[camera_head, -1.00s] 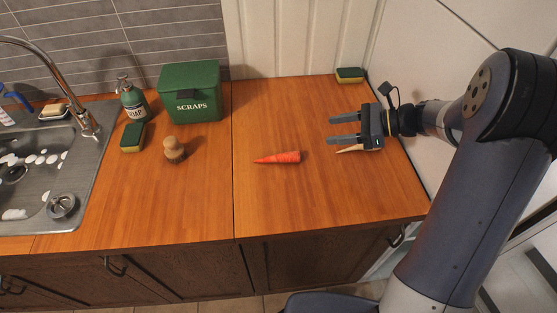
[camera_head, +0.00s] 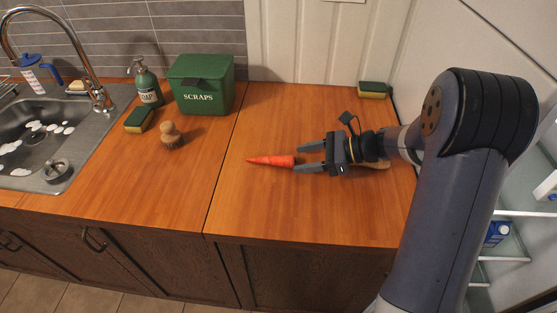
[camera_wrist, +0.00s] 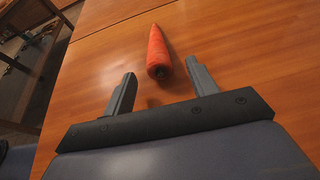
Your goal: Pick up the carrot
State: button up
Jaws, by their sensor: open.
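The orange carrot (camera_head: 271,161) lies on the wooden counter with its thin tip pointing left and its thick end toward my gripper. My gripper (camera_head: 297,160) is open, its two fingers pointing left, with the fingertips close to the carrot's thick end. In the wrist view the carrot (camera_wrist: 158,52) lies ahead, its thick end roughly between and just beyond the fingertips (camera_wrist: 161,75). Nothing is held between the fingers. I cannot tell how high the fingers are above the counter.
A wooden-handled utensil (camera_head: 377,165) lies partly hidden under my wrist. A brush (camera_head: 171,135), a sponge (camera_head: 139,119), a soap bottle (camera_head: 147,84) and a green scraps box (camera_head: 203,86) stand left. Another sponge (camera_head: 373,90) sits at the back right. The counter (camera_head: 270,210) in front is clear.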

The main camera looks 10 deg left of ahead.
aim_at(295, 161)
jog(key=shift+x, duration=1.5)
jog(key=shift+s, duration=0.1)
jog(key=shift+d, duration=0.1)
jog(key=shift+c, duration=0.3)
jog(key=c, duration=1)
